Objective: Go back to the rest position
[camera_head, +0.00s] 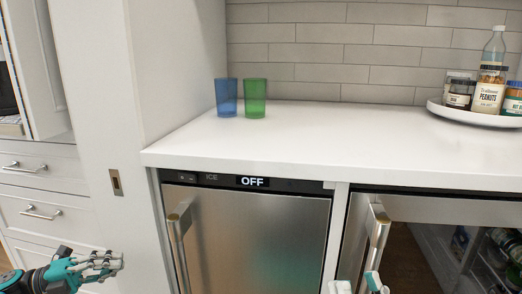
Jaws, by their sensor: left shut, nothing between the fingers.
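My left gripper (108,262) is at the lower left, in front of the white cabinet side. Its grey fingers are shut and empty, clear of the handles. My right gripper (357,286) only just shows at the bottom edge, below the right fridge's handle (378,226). Its two fingertips stand apart with a gap between them, and nothing is seen in the gap. The rest of it is cut off by the frame.
The right fridge door stands open, showing shelves (470,250). The ice maker (255,235) is closed and its display reads OFF. A blue cup (226,98), a green cup (254,98) and a tray (470,118) of jars stand on the white counter (330,140).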

